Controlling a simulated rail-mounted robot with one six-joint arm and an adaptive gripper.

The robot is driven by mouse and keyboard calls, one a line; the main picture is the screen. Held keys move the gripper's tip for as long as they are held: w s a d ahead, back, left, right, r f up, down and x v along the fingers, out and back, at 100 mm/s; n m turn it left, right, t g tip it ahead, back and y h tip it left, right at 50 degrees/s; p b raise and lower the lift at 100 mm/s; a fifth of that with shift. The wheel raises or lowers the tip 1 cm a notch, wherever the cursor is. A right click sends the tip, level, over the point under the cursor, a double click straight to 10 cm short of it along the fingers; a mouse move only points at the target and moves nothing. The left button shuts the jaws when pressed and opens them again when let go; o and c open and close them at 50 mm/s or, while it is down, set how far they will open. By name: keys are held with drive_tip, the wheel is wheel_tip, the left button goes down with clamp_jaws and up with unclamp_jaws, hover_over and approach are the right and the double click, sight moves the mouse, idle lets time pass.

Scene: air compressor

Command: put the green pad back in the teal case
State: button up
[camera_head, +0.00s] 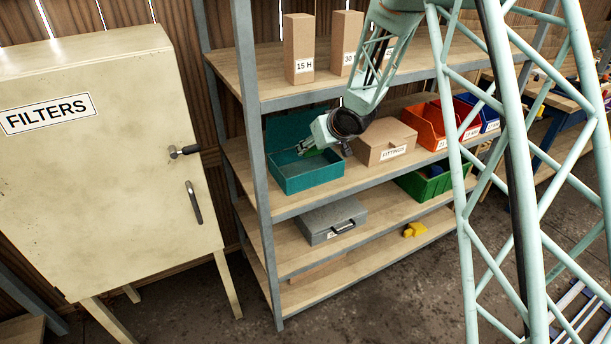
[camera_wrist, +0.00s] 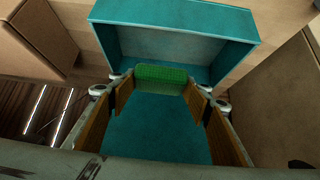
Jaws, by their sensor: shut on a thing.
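The teal case (camera_head: 310,177) stands open on the middle shelf, with its lid (camera_head: 291,127) raised at the back. In the wrist view the box part of the case (camera_wrist: 175,41) is at the top, and more teal surface (camera_wrist: 145,135) shows between my fingers. My gripper (camera_head: 311,148) reaches over the case from the right, and its fingers also show in the wrist view (camera_wrist: 160,86). It is shut on the green pad (camera_wrist: 160,74), a small textured block held across the fingertips. Whether the pad touches the case cannot be told.
A cardboard FITTINGS box (camera_head: 384,143) stands close to the right of the case. Orange bins (camera_head: 430,124) are farther right. The upper shelf (camera_head: 275,85) with tall cartons (camera_head: 298,50) is above. A grey shelf post (camera_head: 250,120) stands left of the case.

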drive_tip(key=shift+w+a+r, duration=0.15)
drive_tip(key=shift+w+a, duration=0.05)
drive_tip(key=shift+a, duration=0.3)
drive_tip(key=shift+w+a+r, duration=0.1)
drive_tip(key=shift+w+a, duration=0.1)
drive_tip(key=shift+a, duration=0.3)
drive_tip(key=shift+f+b, duration=1.6)
drive_tip(key=shift+f, duration=1.5)
drive_tip(key=shift+f, duration=0.1)
drive_tip(key=shift+f+b, duration=0.85)
drive_tip(key=shift+f, duration=0.95)
drive_tip(key=shift+f, duration=0.1)
drive_tip(key=o, duration=0.8)
